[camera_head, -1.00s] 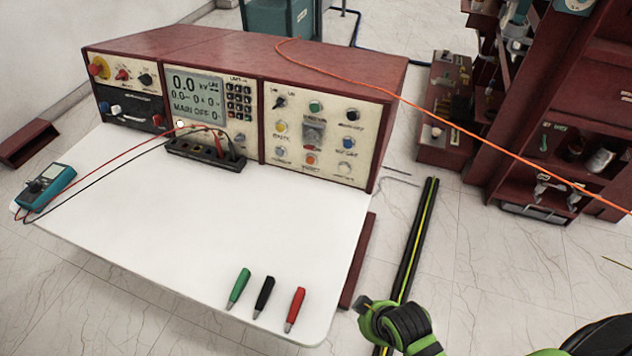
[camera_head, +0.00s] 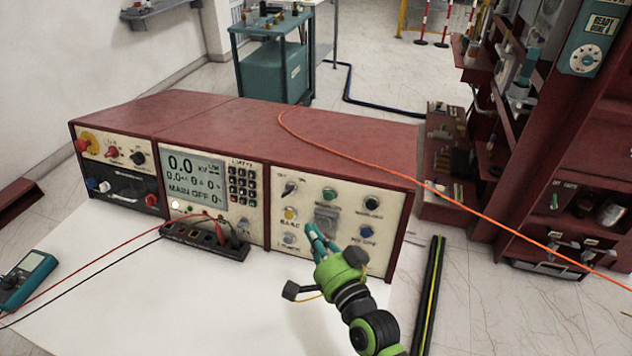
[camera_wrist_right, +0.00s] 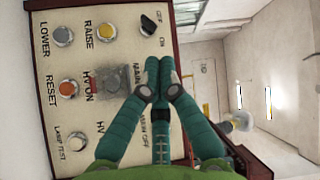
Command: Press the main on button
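My left gripper is out of view.
The display (camera_head: 194,180) reads MAIN OFF. A black terminal block (camera_head: 205,240) with test leads stands before the console on the white table (camera_head: 120,270). A multimeter (camera_head: 25,280) lies at left. An orange cable (camera_head: 440,195) crosses the console top.

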